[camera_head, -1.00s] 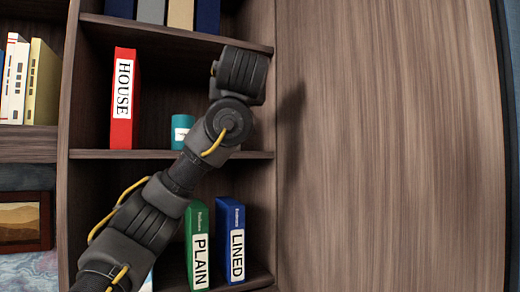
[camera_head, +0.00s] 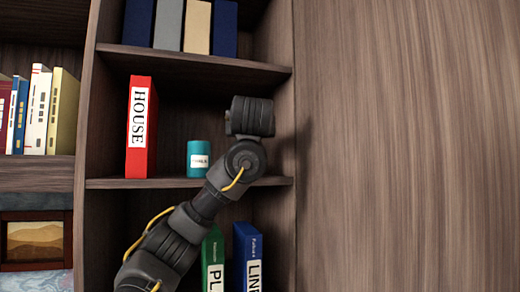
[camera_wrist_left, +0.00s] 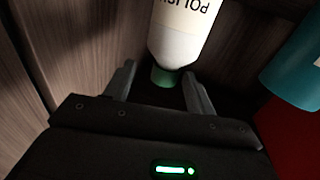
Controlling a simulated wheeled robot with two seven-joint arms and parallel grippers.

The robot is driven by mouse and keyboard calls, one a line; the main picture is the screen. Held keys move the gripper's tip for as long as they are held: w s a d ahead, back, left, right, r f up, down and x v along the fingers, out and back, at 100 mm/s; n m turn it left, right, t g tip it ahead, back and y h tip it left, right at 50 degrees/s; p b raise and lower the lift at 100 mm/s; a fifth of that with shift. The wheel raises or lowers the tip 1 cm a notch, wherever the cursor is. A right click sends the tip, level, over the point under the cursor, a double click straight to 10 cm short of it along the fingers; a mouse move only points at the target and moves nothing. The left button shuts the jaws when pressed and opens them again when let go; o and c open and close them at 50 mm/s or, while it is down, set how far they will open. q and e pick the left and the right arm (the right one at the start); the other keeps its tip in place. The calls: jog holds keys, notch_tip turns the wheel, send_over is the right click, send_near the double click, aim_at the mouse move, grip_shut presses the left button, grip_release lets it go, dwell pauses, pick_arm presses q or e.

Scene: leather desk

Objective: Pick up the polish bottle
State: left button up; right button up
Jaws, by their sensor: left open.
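The polish bottle (camera_wrist_left: 182,30) is white with a green cap (camera_wrist_left: 165,77) and lettering that reads upside down in the left wrist view. The top of that frame cuts part of it off. My left gripper (camera_wrist_left: 160,72) is open, with one finger on each side of the green cap. I cannot tell whether either finger touches it. In the head view, my left arm reaches to the middle shelf, and neither the bottle nor the gripper's fingers can be made out there.
A teal can (camera_head: 199,154) and a red HOUSE binder (camera_head: 141,125) stand on the middle shelf (camera_head: 110,184), left of my arm. The can (camera_wrist_left: 294,62) is close by at the right of the wrist view. Green (camera_head: 213,262) and blue (camera_head: 247,258) binders stand below. A wooden panel (camera_head: 410,140) rises at right.

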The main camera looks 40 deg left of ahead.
pick_arm(q)
jog(key=w+a, duration=0.2)
jog(key=a, duration=0.1)
jog(key=shift+f+p, duration=0.3)
jog(key=shift+f, duration=0.05)
jog(key=shift+s+a, duration=0.1)
jog(key=shift+s, duration=0.15)
jog(key=shift+s+d+r, duration=0.2)
jog(key=shift+d, duration=0.35)
jog(key=shift+c, duration=1.3)
jog(key=shift+w+d, duration=0.2)
jog(key=shift+w, duration=0.2)
jog(key=c, duration=0.4)
jog(key=shift+a, duration=0.25)
grip_shut()
jog(key=shift+s, duration=0.2)
